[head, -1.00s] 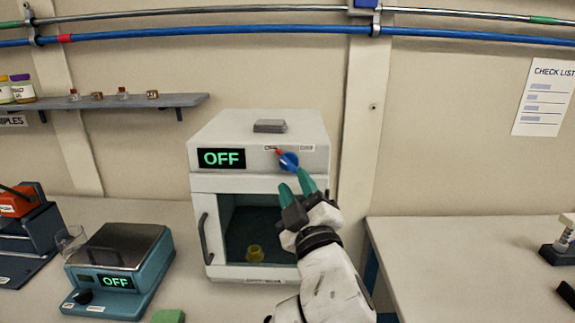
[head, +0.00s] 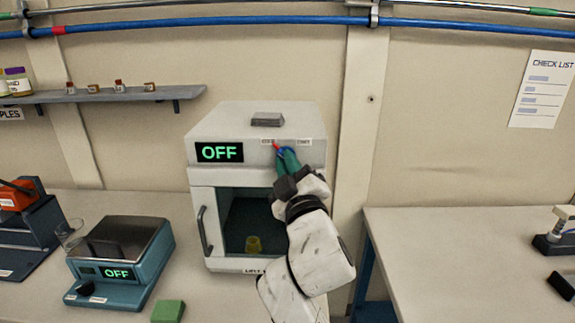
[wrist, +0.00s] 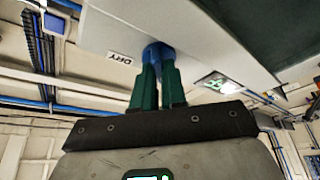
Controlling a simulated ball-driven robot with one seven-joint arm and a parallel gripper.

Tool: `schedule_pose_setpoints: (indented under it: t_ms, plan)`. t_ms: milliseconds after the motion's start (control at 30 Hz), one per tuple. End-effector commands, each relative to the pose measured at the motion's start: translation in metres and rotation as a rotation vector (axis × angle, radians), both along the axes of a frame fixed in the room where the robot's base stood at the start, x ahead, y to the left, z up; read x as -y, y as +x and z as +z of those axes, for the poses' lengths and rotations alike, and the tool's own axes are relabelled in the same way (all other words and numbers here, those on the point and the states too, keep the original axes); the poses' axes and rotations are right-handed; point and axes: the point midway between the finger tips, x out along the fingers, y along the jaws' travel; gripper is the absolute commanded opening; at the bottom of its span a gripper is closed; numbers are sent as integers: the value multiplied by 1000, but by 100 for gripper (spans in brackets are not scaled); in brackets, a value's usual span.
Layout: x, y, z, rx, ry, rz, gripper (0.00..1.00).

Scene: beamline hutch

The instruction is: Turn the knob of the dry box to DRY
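The dry box (head: 257,180) is a white cabinet on the left bench, with a dark window and a display (head: 219,152) reading OFF. Its blue knob (head: 284,153) is on the upper front, right of the display. The knob's red pointer (head: 276,145) points up and left, toward the left of two small labels. The wrist view shows the knob (wrist: 157,52) between my green fingertips and a DRY label (wrist: 119,57) beside it; this matches the right label (head: 304,141) in the head view. My gripper (head: 288,160) is closed around the knob, partly hiding it.
A teal scale (head: 120,258) reading OFF and a green block (head: 168,311) are left of the box. A grey block (head: 267,119) lies on its top. A yellow item (head: 253,244) shows behind the window. A shelf (head: 110,96) hangs at left.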

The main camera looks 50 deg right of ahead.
Motion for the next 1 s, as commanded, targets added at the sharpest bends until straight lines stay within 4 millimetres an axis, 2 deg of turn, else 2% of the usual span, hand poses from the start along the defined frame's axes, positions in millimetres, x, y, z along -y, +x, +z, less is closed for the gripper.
schedule_pose_setpoints:
  t_ms: [100,567,1000]
  plan:
    - [0,0,0,-1,0,1,0]
    - [0,0,-3,21,16,2,0]
    - [-2,1,-10,229,173,3,0]
